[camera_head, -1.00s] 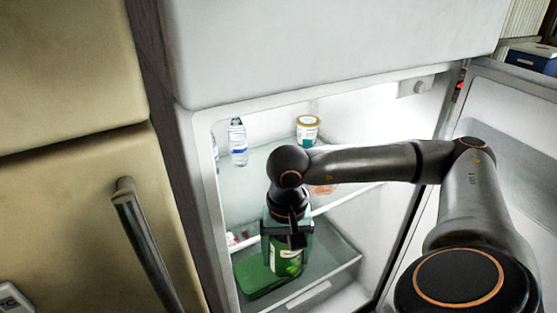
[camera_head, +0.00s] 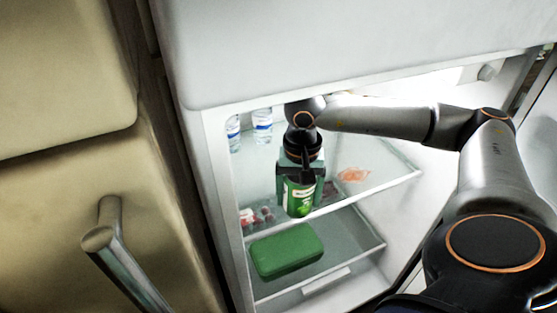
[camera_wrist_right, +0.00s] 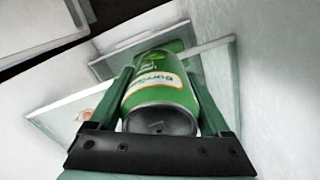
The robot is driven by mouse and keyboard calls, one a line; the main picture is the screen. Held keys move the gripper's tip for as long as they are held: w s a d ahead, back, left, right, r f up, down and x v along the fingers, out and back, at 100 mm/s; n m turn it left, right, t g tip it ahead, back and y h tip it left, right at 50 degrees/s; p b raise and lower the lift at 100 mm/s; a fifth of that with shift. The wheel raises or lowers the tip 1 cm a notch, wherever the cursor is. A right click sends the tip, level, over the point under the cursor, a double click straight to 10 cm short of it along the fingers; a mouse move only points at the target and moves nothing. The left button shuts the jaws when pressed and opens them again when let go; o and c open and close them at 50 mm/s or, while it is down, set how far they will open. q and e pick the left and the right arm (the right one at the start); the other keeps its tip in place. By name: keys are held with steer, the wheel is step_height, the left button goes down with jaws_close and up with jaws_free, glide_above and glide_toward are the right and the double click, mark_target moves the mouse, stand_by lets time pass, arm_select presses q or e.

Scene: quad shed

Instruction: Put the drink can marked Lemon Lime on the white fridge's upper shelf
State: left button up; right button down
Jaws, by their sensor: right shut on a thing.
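The green can (camera_head: 299,200) with a white label hangs upright below my right gripper (camera_head: 300,178), which is shut on it. In the head view the can overlaps the front edge of the white fridge's upper glass shelf (camera_head: 392,167); I cannot tell whether it touches the shelf. In the right wrist view the can (camera_wrist_right: 160,88) lies between both fingers of my right gripper (camera_wrist_right: 165,90). Its lettering is too small and skewed to read. The white fridge (camera_head: 330,50) stands open. My left gripper is not in view.
Two water bottles (camera_head: 262,126) stand at the upper shelf's back left. An orange item (camera_head: 353,175) shows right of the can, and small red-and-white items (camera_head: 256,217) left of it. A green box (camera_head: 287,250) sits lower down. The upper shelf's right part looks clear.

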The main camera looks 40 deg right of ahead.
steer(key=w+d, duration=0.2)
steer(key=w, duration=0.5)
steer(key=w+d, duration=0.3)
steer(key=w, duration=0.5)
steer(key=f, duration=0.2)
steer(key=f+b, duration=0.1)
steer(key=f, duration=0.4)
steer(key=shift+s+a, duration=0.2)
steer(key=shift+s, duration=0.05)
arm_select(q)
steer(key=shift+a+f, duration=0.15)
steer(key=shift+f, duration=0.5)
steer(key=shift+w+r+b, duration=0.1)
steer(key=shift+b, duration=0.2)
arm_select(e)
steer(key=shift+f, duration=0.1)
steer(key=shift+c, duration=1.2)
jaws_free()
steer(key=shift+o, duration=1.2)
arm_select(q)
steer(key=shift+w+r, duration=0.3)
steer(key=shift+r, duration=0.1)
